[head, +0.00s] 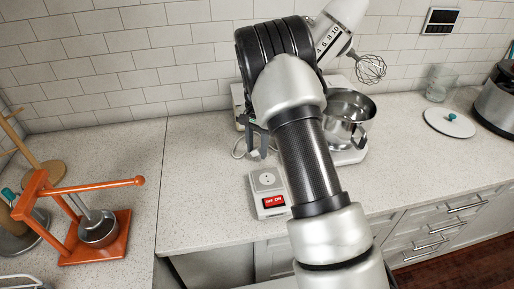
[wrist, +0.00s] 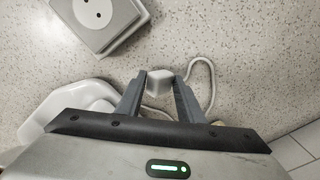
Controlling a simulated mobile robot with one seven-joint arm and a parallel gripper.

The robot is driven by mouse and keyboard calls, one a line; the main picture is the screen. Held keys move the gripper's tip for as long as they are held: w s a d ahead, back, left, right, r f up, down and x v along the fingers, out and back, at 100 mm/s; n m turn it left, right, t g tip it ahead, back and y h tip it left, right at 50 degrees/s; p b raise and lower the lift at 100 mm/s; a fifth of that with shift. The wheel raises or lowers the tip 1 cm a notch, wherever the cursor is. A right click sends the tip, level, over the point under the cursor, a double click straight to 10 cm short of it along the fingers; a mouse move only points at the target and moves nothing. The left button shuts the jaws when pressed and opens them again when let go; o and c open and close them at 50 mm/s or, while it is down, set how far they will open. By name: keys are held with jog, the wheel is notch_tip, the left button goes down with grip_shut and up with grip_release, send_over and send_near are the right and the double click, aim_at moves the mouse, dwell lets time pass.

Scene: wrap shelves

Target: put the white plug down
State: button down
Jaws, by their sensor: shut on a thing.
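The white plug (wrist: 158,83) is a small pale block between the two grey fingers of my gripper (wrist: 160,84) in the wrist view. The gripper is shut on it, with a finger on each side. A white cord (wrist: 208,78) loops off to the right of the plug. Whether the plug touches the speckled counter below is not clear. In the head view my gripper (head: 260,151) is over the counter, behind the socket box, and the plug cannot be made out there.
The socket box (head: 268,187) with a red switch is close by; it also shows at the wrist view's upper left (wrist: 92,14). A stand mixer with a steel bowl (head: 347,106) is to the right. An orange press (head: 120,232) is at left. Counter left of the socket box is clear.

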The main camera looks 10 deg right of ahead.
jog(key=shift+f+b, duration=0.4)
jog(key=shift+f, duration=0.25)
jog(key=c, duration=1.2)
grip_release()
jog(key=shift+r, duration=0.1)
